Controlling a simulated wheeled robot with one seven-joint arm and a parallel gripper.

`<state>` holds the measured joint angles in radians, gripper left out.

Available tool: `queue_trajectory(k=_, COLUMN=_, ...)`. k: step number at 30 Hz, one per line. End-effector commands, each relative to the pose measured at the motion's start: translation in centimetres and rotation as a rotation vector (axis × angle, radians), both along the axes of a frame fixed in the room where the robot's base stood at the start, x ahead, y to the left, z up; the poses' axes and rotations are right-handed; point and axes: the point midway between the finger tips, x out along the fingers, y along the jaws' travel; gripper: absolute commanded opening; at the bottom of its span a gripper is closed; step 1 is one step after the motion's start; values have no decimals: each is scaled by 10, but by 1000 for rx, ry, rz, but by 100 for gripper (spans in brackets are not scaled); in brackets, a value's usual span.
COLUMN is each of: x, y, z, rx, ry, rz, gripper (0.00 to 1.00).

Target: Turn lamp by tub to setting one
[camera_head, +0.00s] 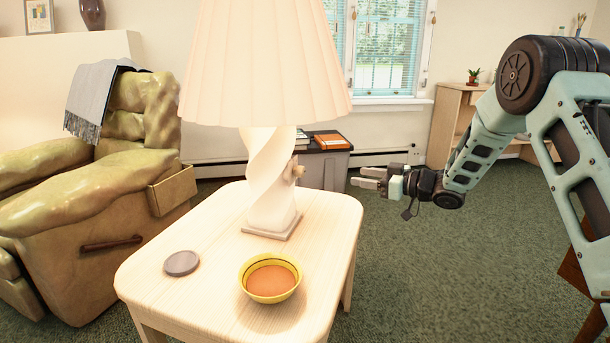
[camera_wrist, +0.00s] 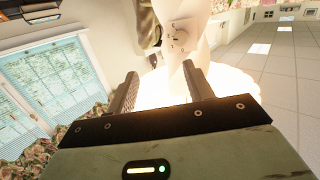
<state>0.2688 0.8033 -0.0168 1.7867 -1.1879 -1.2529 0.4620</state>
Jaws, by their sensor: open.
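The lamp (camera_head: 270,185) stands upright on a pale wooden side table (camera_head: 185,315), with a twisted white body and a pleated cream shade (camera_head: 265,65). A small knob (camera_head: 297,171) sticks out from the right side of its body. In the wrist view a round knob on a plate (camera_wrist: 181,38) shows beyond the fingertips, beside a bright glow. My gripper (camera_head: 362,177) is open and empty, to the right of the lamp at about knob height, apart from it. In the wrist view my gripper (camera_wrist: 160,76) points toward the lamp. The knob's setting cannot be read.
A yellow bowl (camera_head: 270,281) and a grey disc (camera_head: 181,263) lie on the table. A grey tub-like box (camera_head: 323,170) with books on it stands behind. A green armchair (camera_head: 90,190) is at left. The carpet (camera_head: 440,270) right of the table is clear.

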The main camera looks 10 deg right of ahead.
Motion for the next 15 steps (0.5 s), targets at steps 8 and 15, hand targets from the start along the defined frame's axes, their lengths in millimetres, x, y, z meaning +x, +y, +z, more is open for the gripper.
queue_trajectory(k=8, x=-12, y=6, z=-10, rx=91, ry=-32, rz=179, gripper=52)
queue_trajectory(k=15, x=5, y=35, z=-12, rx=93, ry=-34, rz=183, gripper=52)
